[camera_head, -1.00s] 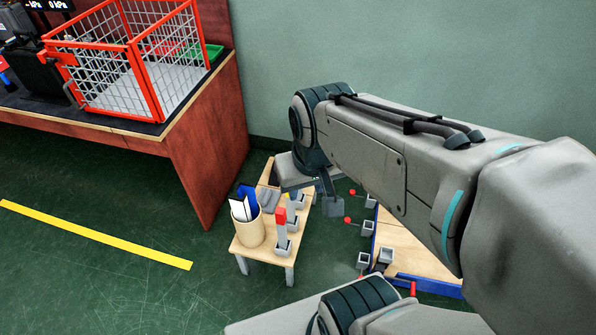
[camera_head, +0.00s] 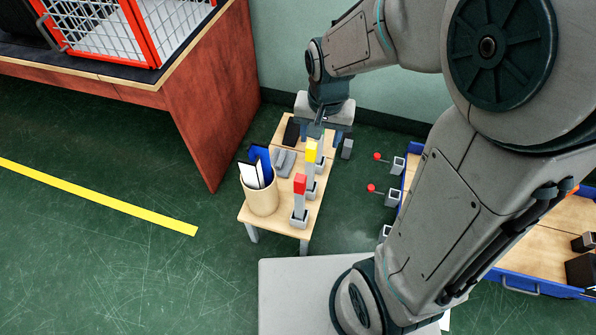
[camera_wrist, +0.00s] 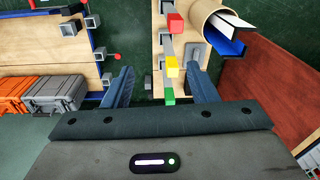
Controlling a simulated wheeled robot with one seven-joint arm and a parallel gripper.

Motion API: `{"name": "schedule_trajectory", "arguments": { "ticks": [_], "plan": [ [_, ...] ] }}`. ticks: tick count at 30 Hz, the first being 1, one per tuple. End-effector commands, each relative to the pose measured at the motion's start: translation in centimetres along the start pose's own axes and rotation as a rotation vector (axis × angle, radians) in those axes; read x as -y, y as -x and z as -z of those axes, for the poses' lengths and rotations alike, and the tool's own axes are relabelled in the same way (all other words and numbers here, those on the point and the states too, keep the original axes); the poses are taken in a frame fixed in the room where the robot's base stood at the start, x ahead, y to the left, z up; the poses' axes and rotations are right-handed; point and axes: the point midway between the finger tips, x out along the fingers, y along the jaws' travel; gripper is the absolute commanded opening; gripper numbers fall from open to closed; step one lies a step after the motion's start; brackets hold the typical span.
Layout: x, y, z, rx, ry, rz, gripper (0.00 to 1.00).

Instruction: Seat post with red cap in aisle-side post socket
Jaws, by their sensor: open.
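The post with the red cap (camera_head: 300,185) stands upright in a grey holder at the near end of the small wooden table. Its red cap (camera_wrist: 175,22) shows at the top of the wrist view. My gripper (camera_wrist: 164,88) is open over the table's far end. The post with the green cap (camera_wrist: 169,97) appears between its fingers; I cannot tell the height gap. The post with the yellow cap (camera_head: 311,152) stands between them. Grey sockets (camera_head: 392,196) with red knobs line the blue-edged platform on the right. I cannot tell which is the aisle-side one.
A tan cup (camera_head: 261,198) with papers and a blue folder stands beside the posts. A wooden bench (camera_head: 215,115) with a red wire cage (camera_head: 150,35) is at left. Orange and grey cases (camera_wrist: 55,93) lie on the platform. A floor gap separates table and platform.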

Motion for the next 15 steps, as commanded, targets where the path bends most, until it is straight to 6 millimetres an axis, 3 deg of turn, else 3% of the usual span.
{"name": "schedule_trajectory", "arguments": {
  "ticks": [1,6,15],
  "plan": [
    [1.0,-3.5,0.1,0.018,-0.012,-0.009,0.53],
    [3.3,-8.9,0.4,0.049,-0.065,-0.03,0.53],
    [4.5,-13.1,0.3,0.065,-0.099,-0.046,0.53]
  ]
}}
